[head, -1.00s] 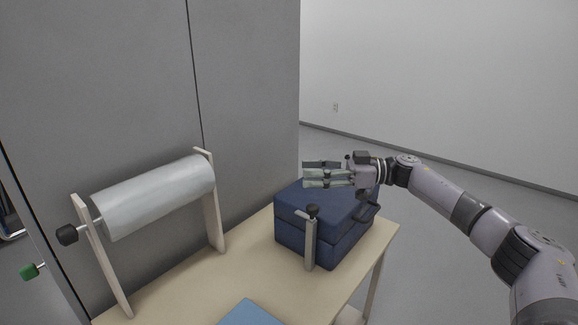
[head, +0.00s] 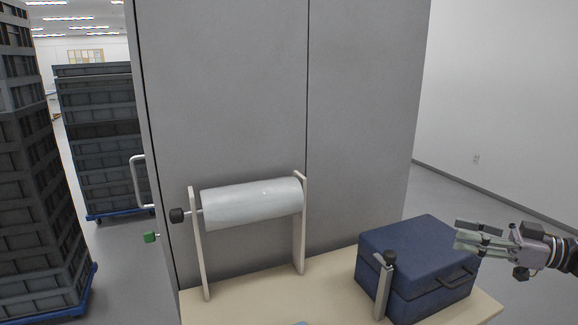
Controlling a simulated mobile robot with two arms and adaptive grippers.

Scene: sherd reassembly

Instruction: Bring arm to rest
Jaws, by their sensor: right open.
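My right gripper (head: 470,237) comes in from the right edge of the head view. Its jaws are open and empty, with the fingers pointing left. It appears over the right side of a dark blue case (head: 408,252); I cannot tell the exact gap between them. Only the gripper and a short piece of my right arm show. My left gripper is not in view.
The case stands on a pale table (head: 240,306), beside a post with a black knob (head: 390,258). A white roll (head: 252,203) hangs on a stand at the table's back. A grey cabinet (head: 350,120) stands behind. Stacked dark crates (head: 100,140) stand at left.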

